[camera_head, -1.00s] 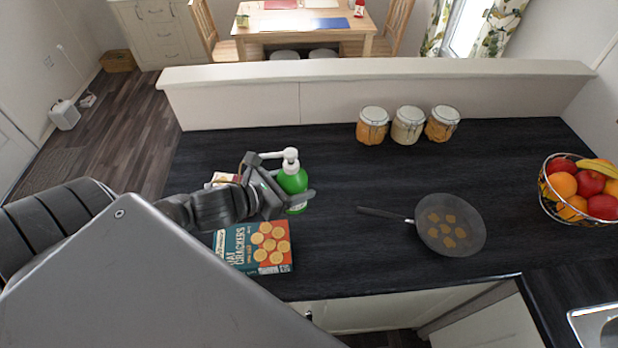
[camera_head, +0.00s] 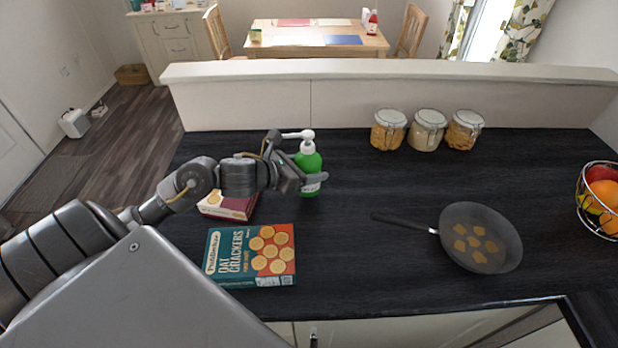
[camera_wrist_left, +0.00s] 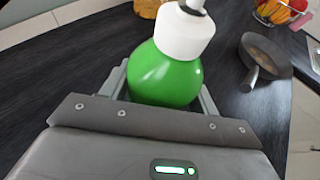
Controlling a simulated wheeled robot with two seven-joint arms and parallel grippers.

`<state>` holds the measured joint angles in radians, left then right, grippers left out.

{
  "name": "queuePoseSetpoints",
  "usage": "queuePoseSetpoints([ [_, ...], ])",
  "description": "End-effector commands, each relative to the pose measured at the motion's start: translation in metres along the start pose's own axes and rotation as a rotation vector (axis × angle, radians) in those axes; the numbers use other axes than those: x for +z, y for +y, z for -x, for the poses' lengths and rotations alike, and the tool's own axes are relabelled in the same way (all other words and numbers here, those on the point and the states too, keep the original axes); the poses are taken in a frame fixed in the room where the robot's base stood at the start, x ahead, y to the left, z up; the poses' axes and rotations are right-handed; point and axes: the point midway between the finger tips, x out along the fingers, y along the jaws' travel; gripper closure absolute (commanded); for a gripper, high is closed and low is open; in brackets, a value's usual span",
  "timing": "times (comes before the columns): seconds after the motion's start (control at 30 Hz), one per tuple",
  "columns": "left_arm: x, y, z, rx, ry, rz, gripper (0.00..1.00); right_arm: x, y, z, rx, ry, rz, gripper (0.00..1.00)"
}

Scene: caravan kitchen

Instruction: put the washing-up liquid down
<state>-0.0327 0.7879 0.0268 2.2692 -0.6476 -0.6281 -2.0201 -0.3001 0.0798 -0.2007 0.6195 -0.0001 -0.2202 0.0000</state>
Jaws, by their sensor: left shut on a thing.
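The washing-up liquid (camera_head: 308,160) is a green bottle with a white pump top, upright over the dark worktop (camera_head: 350,258). My left gripper (camera_head: 312,180) is shut around the bottle's body from the left. In the left wrist view the green bottle (camera_wrist_left: 165,76) sits between the two fingers, its white collar above them. The bottle's base is partly hidden by the gripper, so I cannot tell whether it touches the worktop. My right gripper is not in view.
An oat crackers box (camera_head: 250,256) lies in front of the gripper, and a smaller red-and-white box (camera_head: 232,204) lies under my arm. A frying pan (camera_head: 480,238) is to the right. Three jars (camera_head: 428,130) stand at the back; a fruit basket (camera_head: 600,200) is far right. Worktop between bottle and jars is clear.

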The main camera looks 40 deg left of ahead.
Motion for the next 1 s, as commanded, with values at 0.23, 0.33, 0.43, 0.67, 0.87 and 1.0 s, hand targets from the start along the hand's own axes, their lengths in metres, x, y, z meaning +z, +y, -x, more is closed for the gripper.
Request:
queuePoseSetpoints([
  [0.23, -0.005, 0.005, -0.007, 0.000, -0.003, 0.005, 0.81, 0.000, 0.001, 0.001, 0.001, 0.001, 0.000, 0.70],
  [0.33, -0.018, 0.004, -0.012, -0.001, 0.000, 0.009, 0.81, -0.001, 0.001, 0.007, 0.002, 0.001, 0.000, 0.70],
  [0.43, -0.027, 0.004, -0.016, -0.001, -0.002, 0.006, 0.81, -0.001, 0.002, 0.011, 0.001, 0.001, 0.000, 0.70],
  [0.67, -0.033, 0.005, -0.019, 0.000, -0.004, 0.000, 0.81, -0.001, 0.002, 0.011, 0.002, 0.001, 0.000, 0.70],
  [0.87, -0.036, 0.005, -0.020, 0.000, -0.004, -0.001, 0.81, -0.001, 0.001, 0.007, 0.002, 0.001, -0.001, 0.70],
  [1.0, -0.036, 0.004, -0.020, -0.001, -0.001, -0.001, 0.29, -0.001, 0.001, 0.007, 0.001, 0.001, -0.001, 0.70],
])
